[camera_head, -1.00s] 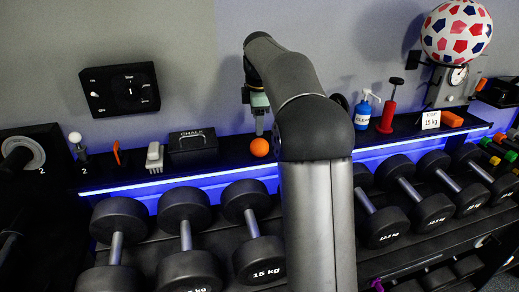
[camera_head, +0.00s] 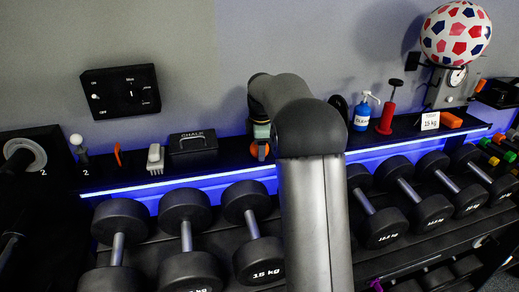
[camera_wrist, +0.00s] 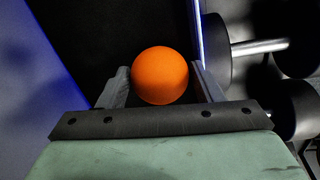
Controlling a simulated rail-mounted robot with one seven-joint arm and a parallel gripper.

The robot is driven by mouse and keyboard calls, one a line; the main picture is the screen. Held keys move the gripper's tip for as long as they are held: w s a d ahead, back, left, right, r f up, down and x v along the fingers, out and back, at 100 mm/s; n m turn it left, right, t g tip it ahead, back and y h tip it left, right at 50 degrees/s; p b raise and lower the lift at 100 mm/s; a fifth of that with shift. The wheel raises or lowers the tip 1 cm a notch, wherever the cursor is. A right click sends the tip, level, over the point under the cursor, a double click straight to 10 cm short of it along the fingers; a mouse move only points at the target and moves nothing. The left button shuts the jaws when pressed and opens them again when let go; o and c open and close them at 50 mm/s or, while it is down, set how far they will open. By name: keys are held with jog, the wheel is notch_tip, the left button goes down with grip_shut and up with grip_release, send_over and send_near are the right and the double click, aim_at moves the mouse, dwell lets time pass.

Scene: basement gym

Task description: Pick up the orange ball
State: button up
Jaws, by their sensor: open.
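The orange ball (camera_wrist: 160,75) lies between the two open fingers of my gripper (camera_wrist: 163,85) in the wrist view. A small gap shows on its right side; on its left the finger is very near, and I cannot tell if it touches. In the head view the ball (camera_head: 254,151) is on the black shelf, mostly hidden behind my gripper (camera_head: 262,150), which points down over it.
A black chalk box (camera_head: 193,142) and a grey-white brush (camera_head: 155,158) stand left of the ball. Dumbbells (camera_head: 185,212) fill the rack below the lit shelf edge (camera_head: 180,184).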

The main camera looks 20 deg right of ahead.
jog(key=c, duration=0.7)
jog(key=shift+o, duration=0.2)
jog(key=shift+r, duration=0.2)
